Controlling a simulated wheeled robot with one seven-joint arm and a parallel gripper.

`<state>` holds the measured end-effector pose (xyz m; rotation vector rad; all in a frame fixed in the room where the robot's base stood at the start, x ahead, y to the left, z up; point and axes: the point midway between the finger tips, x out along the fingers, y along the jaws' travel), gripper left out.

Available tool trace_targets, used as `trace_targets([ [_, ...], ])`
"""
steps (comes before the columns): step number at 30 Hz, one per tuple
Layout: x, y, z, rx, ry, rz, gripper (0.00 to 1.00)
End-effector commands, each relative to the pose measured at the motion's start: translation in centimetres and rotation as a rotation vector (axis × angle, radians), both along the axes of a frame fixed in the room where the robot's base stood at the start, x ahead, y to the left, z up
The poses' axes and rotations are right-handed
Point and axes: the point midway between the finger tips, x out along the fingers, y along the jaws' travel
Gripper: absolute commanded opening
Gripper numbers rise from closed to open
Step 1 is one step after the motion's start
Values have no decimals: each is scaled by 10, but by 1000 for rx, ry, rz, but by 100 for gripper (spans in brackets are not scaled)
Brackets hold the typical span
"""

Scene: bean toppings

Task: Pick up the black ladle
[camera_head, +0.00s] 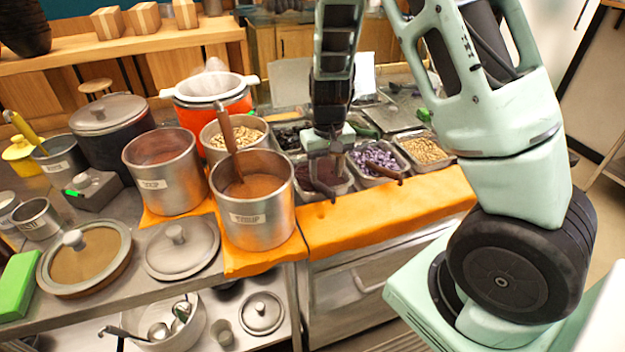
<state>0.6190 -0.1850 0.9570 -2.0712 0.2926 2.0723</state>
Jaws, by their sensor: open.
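My gripper (325,168) points down over a metal tray of dark red beans (338,188) in the row of toppings, its fingers apart. A dark, thin handle (321,187) slopes out over the front rim of that tray, right below my fingertips. A similar dark handle (384,171) lies over the front of the tray of purple beans (372,157) to the right. Both look dark brown to black; I cannot tell which is the black ladle. The scoop ends are hidden or too small to make out. I cannot tell whether my fingers touch the nearer handle.
A soup pot (252,213) with a brown-handled ladle (228,140) stands close on the left, beside another metal pot (165,178). A tray of tan beans (424,149) is on the right. An orange cloth (390,213) covers the counter's front edge.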

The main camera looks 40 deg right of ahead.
Motion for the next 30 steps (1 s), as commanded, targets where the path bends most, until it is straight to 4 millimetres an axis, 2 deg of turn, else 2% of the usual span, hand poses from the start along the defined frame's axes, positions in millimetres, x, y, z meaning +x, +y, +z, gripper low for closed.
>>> trace_targets([
  [5,0,2,-13,1,4,0,47],
  [13,3,6,-49,1,3,-1,47],
  [22,4,6,-55,1,0,-1,47],
  [23,4,6,-55,1,0,-1,44],
  [27,4,6,-55,1,0,-1,6],
  [28,4,6,-55,1,0,-1,0],
  [30,4,6,-54,1,-1,0,0],
])
